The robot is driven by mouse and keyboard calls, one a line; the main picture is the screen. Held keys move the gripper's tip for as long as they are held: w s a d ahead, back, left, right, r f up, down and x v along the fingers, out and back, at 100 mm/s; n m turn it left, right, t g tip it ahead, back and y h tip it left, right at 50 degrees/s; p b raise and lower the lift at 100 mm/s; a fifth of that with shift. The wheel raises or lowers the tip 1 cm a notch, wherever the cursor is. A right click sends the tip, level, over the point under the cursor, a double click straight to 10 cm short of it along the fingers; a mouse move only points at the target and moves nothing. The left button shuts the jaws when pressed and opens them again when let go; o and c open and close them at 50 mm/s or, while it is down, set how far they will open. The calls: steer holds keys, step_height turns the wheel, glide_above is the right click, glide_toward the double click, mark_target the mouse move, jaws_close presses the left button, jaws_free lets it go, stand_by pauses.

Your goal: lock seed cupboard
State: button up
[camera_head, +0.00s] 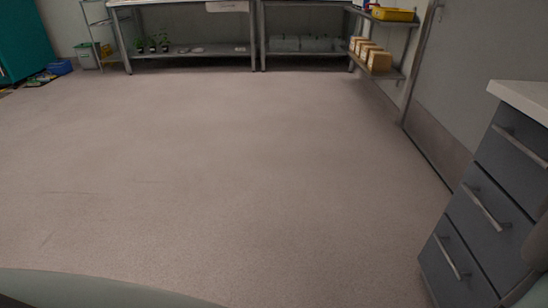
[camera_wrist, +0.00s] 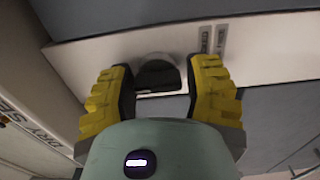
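In the wrist view my gripper (camera_wrist: 160,82) has two yellow ridged fingers spread apart, one on each side of a dark rounded fitting (camera_wrist: 157,74). The fitting is on a pale panel (camera_wrist: 265,50), with a grey rounded part behind it. A clear gap shows between the fitting and the right finger; the left finger is close to it, and I cannot tell whether they touch. A pale surface at the left carries partly readable lettering (camera_wrist: 30,128), seemingly "DRY SE…". I cannot tell which surface is the seed cupboard's door. The head view does not show my gripper or a clear seed cupboard.
In the wrist view two small grey labels (camera_wrist: 213,40) sit right of the fitting. In the head view a grey drawer unit (camera_head: 487,215) stands at the right, near a grey door (camera_head: 470,65). Metal benches (camera_head: 190,50) line the back. The middle floor (camera_head: 220,160) is clear.

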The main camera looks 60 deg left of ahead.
steer(key=o, duration=0.4)
steer(key=shift+r, duration=0.1)
steer(key=v, duration=0.7)
steer(key=shift+s+a, duration=0.2)
steer(key=shift+a, duration=0.05)
